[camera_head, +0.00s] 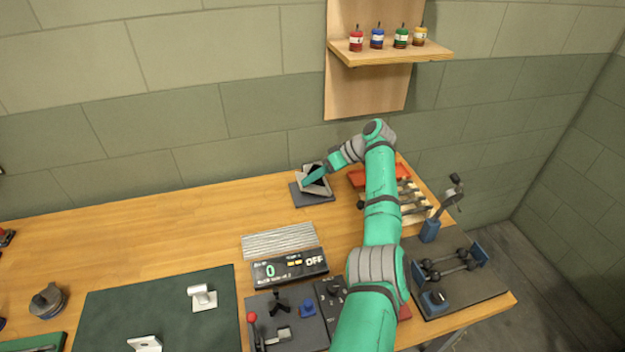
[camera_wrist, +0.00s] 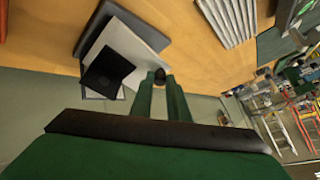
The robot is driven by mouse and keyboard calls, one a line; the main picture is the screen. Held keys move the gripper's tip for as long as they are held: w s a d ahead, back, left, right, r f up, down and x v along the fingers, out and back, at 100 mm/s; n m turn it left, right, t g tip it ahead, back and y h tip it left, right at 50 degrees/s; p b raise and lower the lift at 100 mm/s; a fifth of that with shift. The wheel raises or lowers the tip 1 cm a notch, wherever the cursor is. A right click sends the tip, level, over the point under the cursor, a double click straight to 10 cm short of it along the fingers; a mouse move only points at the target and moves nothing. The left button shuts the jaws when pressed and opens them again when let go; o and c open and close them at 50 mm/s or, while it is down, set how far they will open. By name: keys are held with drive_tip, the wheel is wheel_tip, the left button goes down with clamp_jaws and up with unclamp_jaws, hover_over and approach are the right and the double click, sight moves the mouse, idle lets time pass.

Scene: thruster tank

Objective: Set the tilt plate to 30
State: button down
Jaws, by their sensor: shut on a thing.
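The tilt plate (camera_head: 322,187) is a light grey plate on a dark base (camera_head: 312,200) near the back edge of the bench. In the wrist view the plate (camera_wrist: 130,46) is pale, on the dark base (camera_wrist: 128,22), with a black square piece (camera_wrist: 108,68) in front of it. The plate looks tilted; I cannot read its angle or any scale. My gripper (camera_head: 307,180) is at the plate.
A ribbed grey panel (camera_head: 280,241) and a display box (camera_head: 289,268) reading 0 and OFF lie nearer on the bench. The bench left of the plate is clear.

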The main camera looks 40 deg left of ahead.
drive_tip(key=shift+w+r, duration=0.15)
idle(0.4)
drive_tip(key=c, duration=1.7)
unclamp_jaws()
drive_tip(key=shift+d, duration=0.1)
drive_tip(key=v, duration=1)
drive_tip(key=shift+w+d+r, duration=0.15)
drive_tip(key=shift+d+r, duration=0.1)
